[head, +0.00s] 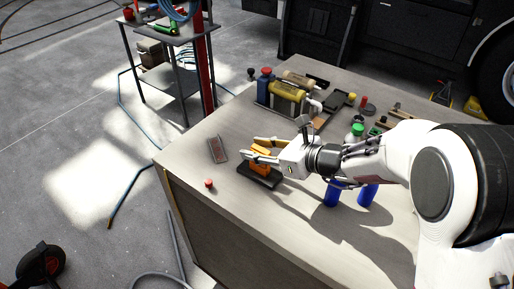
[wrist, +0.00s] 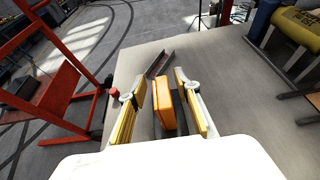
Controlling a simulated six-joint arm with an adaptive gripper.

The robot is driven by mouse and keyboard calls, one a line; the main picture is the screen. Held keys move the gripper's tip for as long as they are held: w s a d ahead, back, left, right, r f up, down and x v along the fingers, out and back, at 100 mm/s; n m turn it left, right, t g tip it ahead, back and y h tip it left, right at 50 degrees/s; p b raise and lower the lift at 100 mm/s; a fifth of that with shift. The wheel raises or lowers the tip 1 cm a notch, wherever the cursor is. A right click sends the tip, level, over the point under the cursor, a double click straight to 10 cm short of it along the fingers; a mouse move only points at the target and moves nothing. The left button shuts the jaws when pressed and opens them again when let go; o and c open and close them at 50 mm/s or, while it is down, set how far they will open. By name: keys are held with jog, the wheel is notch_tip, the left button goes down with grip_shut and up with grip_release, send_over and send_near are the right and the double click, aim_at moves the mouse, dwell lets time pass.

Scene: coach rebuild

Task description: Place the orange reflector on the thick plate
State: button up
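The orange reflector (head: 260,166) stands over the black thick plate (head: 250,182) in the head view and appears to rest on it. In the wrist view the reflector (wrist: 164,104) is upright between the yellow-padded fingers of my gripper (wrist: 160,84), with a narrow gap on both sides. My gripper (head: 250,148) is open around it in the head view. Part of the dark plate (wrist: 179,112) shows beside the reflector in the wrist view. The reflector's lower edge and its contact with the plate are partly hidden.
A grey channel piece (head: 217,150) lies left of the plate, and a small red-topped item (head: 209,184) stands near the table edge. Blue bottles (head: 332,194) stand beneath my arm. Bottles and a yellow canister (head: 287,89) crowd the back. The table's front left is clear.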

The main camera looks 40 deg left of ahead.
jog(key=shift+r, duration=0.1)
jog(key=shift+d+r, duration=0.25)
jog(key=shift+d, duration=0.1)
jog(key=v, duration=0.6)
jog(key=shift+d, duration=0.4)
jog(key=shift+r, duration=0.15)
dwell(0.3)
jog(key=s+d+r+n+t+h, duration=0.1)
jog(key=s+d+n+h, duration=0.3)
jog(key=d, duration=1.1)
jog(key=s+d+r+n+t+h, duration=0.2)
jog(key=s+d+n+h, duration=0.3)
jog(key=d, duration=1)
jog(key=s+d+r+n+t+h, duration=0.2)
jog(key=s+d+n, duration=0.7)
jog(key=d, duration=0.7)
jog(key=shift+r+h, duration=0.75)
jog(key=shift+h, duration=0.45)
